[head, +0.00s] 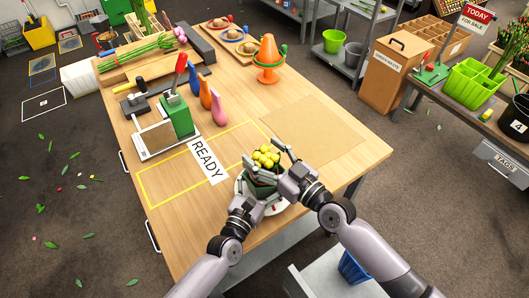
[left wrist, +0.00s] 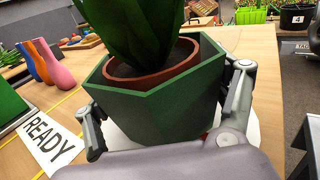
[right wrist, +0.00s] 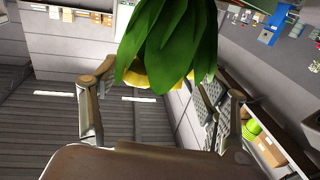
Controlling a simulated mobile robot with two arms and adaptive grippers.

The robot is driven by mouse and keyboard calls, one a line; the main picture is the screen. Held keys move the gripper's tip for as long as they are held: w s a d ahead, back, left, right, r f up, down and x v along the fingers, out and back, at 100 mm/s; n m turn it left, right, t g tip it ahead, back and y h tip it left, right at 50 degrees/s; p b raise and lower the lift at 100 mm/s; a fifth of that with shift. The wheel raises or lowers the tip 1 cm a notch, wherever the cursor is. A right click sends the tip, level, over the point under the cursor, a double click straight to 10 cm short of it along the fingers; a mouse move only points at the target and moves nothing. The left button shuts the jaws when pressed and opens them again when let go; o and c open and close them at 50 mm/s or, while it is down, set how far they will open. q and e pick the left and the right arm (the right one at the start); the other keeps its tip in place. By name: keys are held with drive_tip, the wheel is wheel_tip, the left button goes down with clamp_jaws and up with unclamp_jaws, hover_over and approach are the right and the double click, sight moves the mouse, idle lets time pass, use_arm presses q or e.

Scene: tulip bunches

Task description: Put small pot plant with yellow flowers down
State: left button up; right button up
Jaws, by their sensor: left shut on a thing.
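The small pot plant with yellow flowers (head: 265,157) is upright near the table's front edge. In the left wrist view its green, flat-sided outer pot (left wrist: 150,110) holds a brown inner pot (left wrist: 155,75) with broad green leaves. My left gripper (head: 262,197) is shut on the green pot, one finger on each side. A white round surface (left wrist: 252,135) shows under or just behind the pot; whether they touch is unclear. My right gripper (head: 280,170) is beside the flowers. In the right wrist view its fingers (right wrist: 162,110) are wide apart, with leaves and yellow petals (right wrist: 160,75) beyond them.
A yellow-outlined area with a READY label (head: 208,160) lies left of the plant and looks clear. A brown mat (head: 313,130) lies behind right, also bare.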

idle(0.3)
drive_tip(key=shift+d+r, duration=0.1)
drive_tip(key=shift+r, duration=0.05)
drive_tip(key=v, duration=0.7)
drive_tip(key=shift+s+d, duration=0.1)
drive_tip(key=shift+s, duration=0.1)
use_arm(q)
drive_tip(key=o, duration=1.2)
drive_tip(key=shift+c, duration=0.2)
drive_tip(key=shift+s, duration=0.1)
drive_tip(key=v, duration=1.1)
drive_tip(key=shift+s+a, duration=0.2)
drive_tip(key=shift+s, duration=0.15)
